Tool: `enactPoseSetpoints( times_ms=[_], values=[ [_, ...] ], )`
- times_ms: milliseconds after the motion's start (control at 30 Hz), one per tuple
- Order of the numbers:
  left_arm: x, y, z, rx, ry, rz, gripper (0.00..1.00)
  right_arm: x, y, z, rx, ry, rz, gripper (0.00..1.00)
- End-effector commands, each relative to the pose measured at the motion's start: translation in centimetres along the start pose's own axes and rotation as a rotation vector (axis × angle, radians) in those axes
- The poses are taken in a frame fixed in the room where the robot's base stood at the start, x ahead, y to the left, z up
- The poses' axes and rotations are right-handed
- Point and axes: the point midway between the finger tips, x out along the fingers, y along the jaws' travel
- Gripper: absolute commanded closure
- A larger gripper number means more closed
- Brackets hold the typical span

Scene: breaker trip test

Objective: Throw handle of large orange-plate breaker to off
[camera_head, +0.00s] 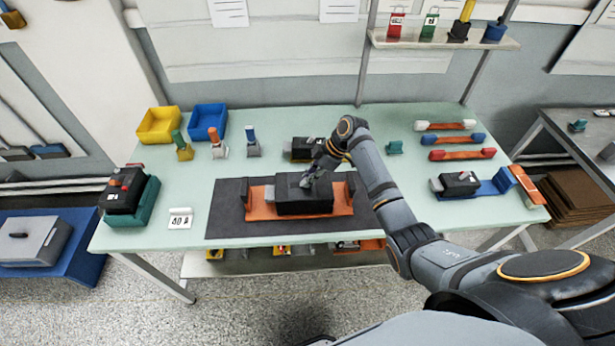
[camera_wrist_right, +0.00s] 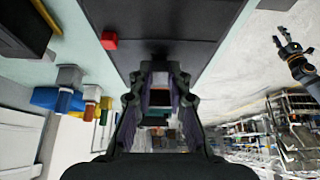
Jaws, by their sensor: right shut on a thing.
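The large breaker (camera_head: 290,208) is a dark box on an orange plate (camera_head: 258,212), in the middle of the table in the head view. My right gripper (camera_head: 312,178) comes down on its top from the right and is shut on its handle. The fingers hide most of the handle, so its exact position cannot be told. In the right wrist view, the gripper fingers (camera_wrist_right: 160,90) are close to a dark grey surface with a red block (camera_wrist_right: 109,40) on it.
The plate lies on a dark mat (camera_head: 226,222). A smaller breaker (camera_head: 302,146) stands behind it. A breaker on a teal base (camera_head: 124,192) is at left, another (camera_head: 459,183) at right. Yellow (camera_head: 158,126) and blue (camera_head: 207,121) bins stand at the back left. The table front is clear.

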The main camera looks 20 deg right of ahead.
Motion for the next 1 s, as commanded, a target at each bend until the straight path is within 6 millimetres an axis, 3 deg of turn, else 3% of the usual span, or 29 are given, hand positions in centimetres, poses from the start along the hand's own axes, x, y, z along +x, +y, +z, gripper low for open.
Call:
enactPoseSetpoints(
  times_ms=[400, 433, 600, 867, 1000],
  values=[
    [0.0, 0.0, 0.0, 0.0, 0.0, 0.0, 0.55, 0.0, 0.0, 0.1, -0.001, 0.008, 0.001, 1.0],
    [0.0, 0.0, 0.0, 0.0, 0.0, 0.0, 0.55, 0.0, 0.0, 0.1, -0.001, 0.008, 0.001, 0.81],
    [0.0, 0.0, 0.0, 0.0, -0.001, 0.0, 0.55, 0.0, 0.0, 0.1, -0.001, 0.008, 0.001, 0.6],
    [0.0, -0.2, 0.1, 0.001, -0.001, -0.002, 0.55, -0.1, 0.0, 0.1, -0.001, 0.007, 0.0, 0.6],
    [0.0, -0.2, 0.1, 0.0, -0.001, -0.002, 0.55, -1.4, 0.1, 0.1, -0.002, 0.007, 0.003, 0.6]
  ],
)
